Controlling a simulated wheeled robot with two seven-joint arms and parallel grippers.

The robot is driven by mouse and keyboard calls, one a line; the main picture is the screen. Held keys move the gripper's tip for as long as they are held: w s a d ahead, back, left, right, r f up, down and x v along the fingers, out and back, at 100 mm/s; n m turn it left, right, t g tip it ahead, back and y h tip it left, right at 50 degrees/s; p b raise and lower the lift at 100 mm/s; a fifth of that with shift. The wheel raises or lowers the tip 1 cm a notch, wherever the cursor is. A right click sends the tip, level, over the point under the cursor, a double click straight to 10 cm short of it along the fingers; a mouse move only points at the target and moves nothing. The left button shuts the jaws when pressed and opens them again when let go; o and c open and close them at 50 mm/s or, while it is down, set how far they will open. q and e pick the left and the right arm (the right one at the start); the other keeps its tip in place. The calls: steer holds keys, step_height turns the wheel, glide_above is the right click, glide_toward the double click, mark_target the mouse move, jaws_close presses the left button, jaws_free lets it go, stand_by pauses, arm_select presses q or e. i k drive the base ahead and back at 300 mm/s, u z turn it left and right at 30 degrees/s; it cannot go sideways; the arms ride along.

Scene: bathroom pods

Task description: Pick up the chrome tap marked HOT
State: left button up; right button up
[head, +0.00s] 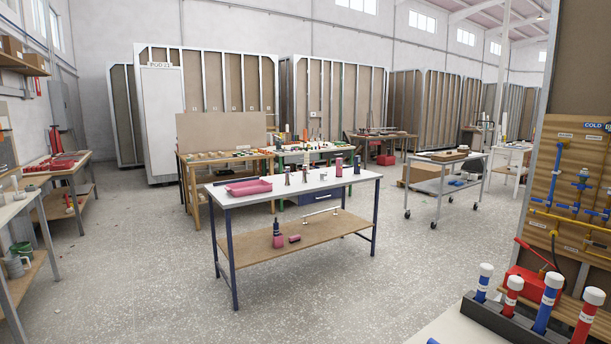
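A white-topped table (222,196) with dark blue legs stands in the middle of the head view, some way off. Two small grey metallic upright pieces, one on the left (287,177) and one on the right (304,174), stand near the middle of its top and look like chrome taps. A smaller pale piece (323,176) stands to their right. The marks on them are too small to read, so I cannot tell which is HOT. Neither of my grippers is in view.
A pink tray (248,187) lies left on the tabletop; a pink cylinder (338,168) and dark bottle (357,165) stand right. A rack (490,318) of red and blue tubes is at near right. A wheeled trolley (447,185) stands behind right. Floor before the table is clear.

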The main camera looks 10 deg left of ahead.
mark_target(304, 176)
steer(key=u, duration=1.4)
steer(key=i, duration=3)
steer(key=z, duration=2.4)
steer(key=i, duration=4.8)
